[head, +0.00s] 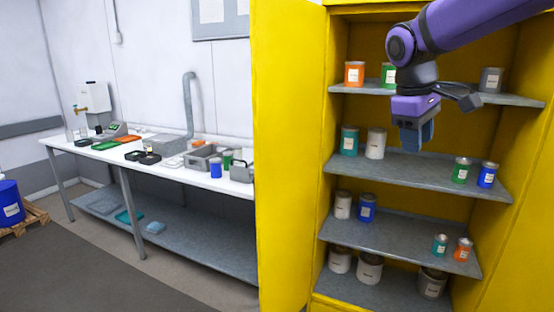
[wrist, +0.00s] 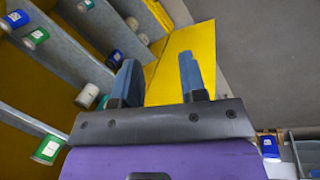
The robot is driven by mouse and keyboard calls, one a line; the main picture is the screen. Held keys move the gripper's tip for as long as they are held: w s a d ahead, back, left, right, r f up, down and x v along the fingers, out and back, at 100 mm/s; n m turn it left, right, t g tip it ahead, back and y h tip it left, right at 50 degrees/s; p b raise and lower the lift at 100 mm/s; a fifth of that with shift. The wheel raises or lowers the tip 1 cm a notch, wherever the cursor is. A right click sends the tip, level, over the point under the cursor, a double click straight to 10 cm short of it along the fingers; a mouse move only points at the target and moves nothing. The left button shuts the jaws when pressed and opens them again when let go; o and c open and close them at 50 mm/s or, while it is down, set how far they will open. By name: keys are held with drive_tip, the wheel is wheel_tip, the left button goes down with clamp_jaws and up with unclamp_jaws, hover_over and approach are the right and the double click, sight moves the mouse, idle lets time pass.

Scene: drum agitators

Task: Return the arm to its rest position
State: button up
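My purple arm (head: 480,22) reaches in from the upper right in the head view, in front of the open yellow cabinet (head: 285,150). My gripper (head: 418,135) hangs at the height of the cabinet's upper shelves, its blue fingers pointing down. In the wrist view my gripper (wrist: 158,82) shows two blue fingers spread well apart with nothing between them. The yellow cabinet door (wrist: 180,60) lies beyond the fingers in that view.
Cabinet shelves (head: 410,175) hold several cans, including a teal can (head: 349,140) and a white can (head: 375,144) left of my gripper. A white workbench (head: 125,155) with trays and cans stands at left. A blue drum (head: 10,203) sits on a pallet. Grey floor in front is clear.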

drive_tip(key=s+d+f+m+t+y, duration=0.1)
drive_tip(key=s+f+m+t, duration=0.1)
drive_tip(key=s, duration=0.9)
drive_tip(key=s+d+f+m+t+y, duration=0.1)
drive_tip(key=s+m, duration=0.4)
drive_tip(key=s, duration=0.7)
drive_tip(key=shift+s+d+f+t+y, duration=0.3)
drive_tip(key=shift+f+t+y, duration=0.15)
drive_tip(key=shift+f, duration=0.3)
